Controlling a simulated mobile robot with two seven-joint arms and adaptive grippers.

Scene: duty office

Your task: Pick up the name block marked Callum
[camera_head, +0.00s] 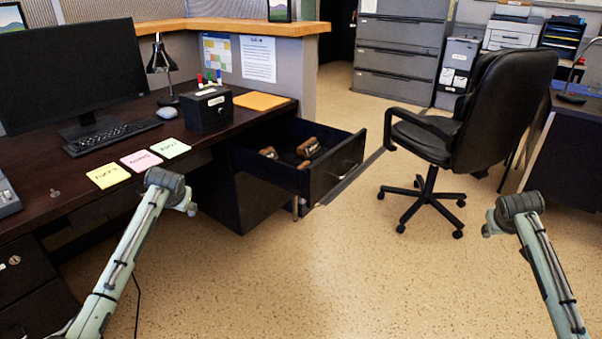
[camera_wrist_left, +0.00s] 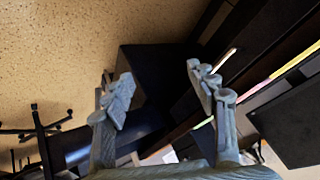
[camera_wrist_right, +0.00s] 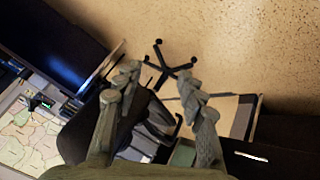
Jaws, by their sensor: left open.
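In the head view an open black drawer (camera_head: 292,179) sticks out from the desk's right end. Brown wooden blocks lie in it: one at the left (camera_head: 268,152), one farther back (camera_head: 308,147) and one in front of that (camera_head: 303,164). Their markings are too small to read, so I cannot tell which says Callum. My left gripper (camera_wrist_left: 160,78) is open and empty in its wrist view, with dark furniture beyond it. My right gripper (camera_wrist_right: 158,75) is open and empty in its wrist view, above the floor. The fingers of neither gripper show clearly in the head view.
The desk (camera_head: 60,184) bears a monitor (camera_head: 72,70), keyboard (camera_head: 110,136), yellow (camera_head: 108,175), pink (camera_head: 141,160) and green (camera_head: 171,148) notes, a black box (camera_head: 206,109) and an orange folder (camera_head: 260,101). An office chair (camera_head: 470,115) stands right of the drawer. The floor between is clear.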

